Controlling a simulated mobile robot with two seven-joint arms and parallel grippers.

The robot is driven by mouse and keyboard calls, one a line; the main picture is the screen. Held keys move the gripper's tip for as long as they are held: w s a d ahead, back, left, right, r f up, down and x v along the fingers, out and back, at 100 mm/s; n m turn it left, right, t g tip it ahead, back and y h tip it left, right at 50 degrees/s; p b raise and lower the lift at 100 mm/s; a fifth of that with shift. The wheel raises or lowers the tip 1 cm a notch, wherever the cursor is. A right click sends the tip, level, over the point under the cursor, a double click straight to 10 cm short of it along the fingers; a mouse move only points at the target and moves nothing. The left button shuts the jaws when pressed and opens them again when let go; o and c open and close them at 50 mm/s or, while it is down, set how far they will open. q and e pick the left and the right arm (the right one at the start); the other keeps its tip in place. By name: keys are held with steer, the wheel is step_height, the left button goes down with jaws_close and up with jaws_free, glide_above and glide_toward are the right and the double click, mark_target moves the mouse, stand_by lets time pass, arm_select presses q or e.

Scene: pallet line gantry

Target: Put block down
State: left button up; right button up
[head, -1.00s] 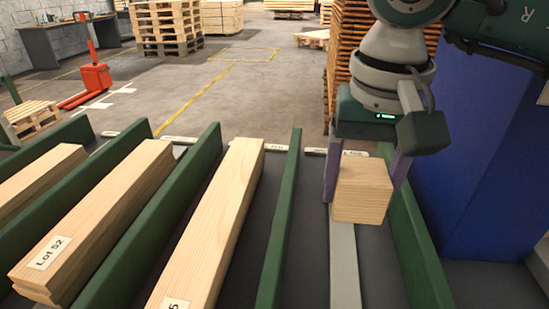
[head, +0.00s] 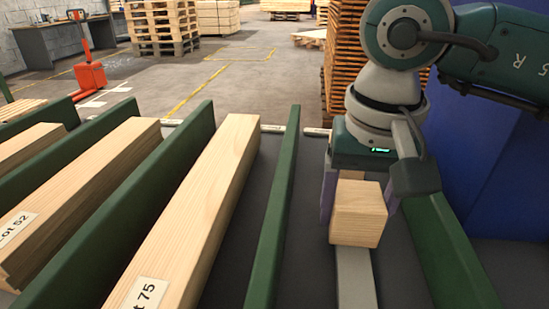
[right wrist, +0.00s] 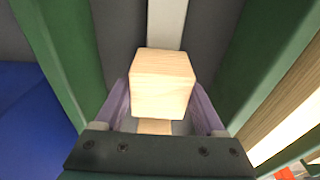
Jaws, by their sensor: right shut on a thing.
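A pale wooden block (head: 358,214) is held between the two purple fingers of my right gripper (head: 358,200) in the head view. The block also shows in the right wrist view (right wrist: 163,84), with my right gripper's fingers (right wrist: 162,105) on both sides of it. It is over a light grey strip (head: 355,280) in the rightmost lane, between two green dividers. I cannot tell whether the block touches the strip or is just above it. My left gripper is not in view.
Green dividers (head: 272,235) separate the lanes. Long timber with a "75" label (head: 195,215) lies in the neighbouring lane, and "Lot 52" timber (head: 80,195) further left. A blue panel (head: 495,190) stands at the right. Pallet stacks (head: 160,25) stand behind.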

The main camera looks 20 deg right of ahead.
mark_target(360, 204)
steer(key=o, duration=1.4)
steer(key=shift+r+p, duration=0.3)
steer(key=shift+p, duration=0.15)
steer(key=r, duration=0.7)
steer(key=s+r+p, duration=0.1)
steer(key=r, duration=0.3)
steer(key=shift+s+a+r, duration=0.1)
steer(key=shift+a+r, duration=0.2)
steer(key=shift+a, duration=0.1)
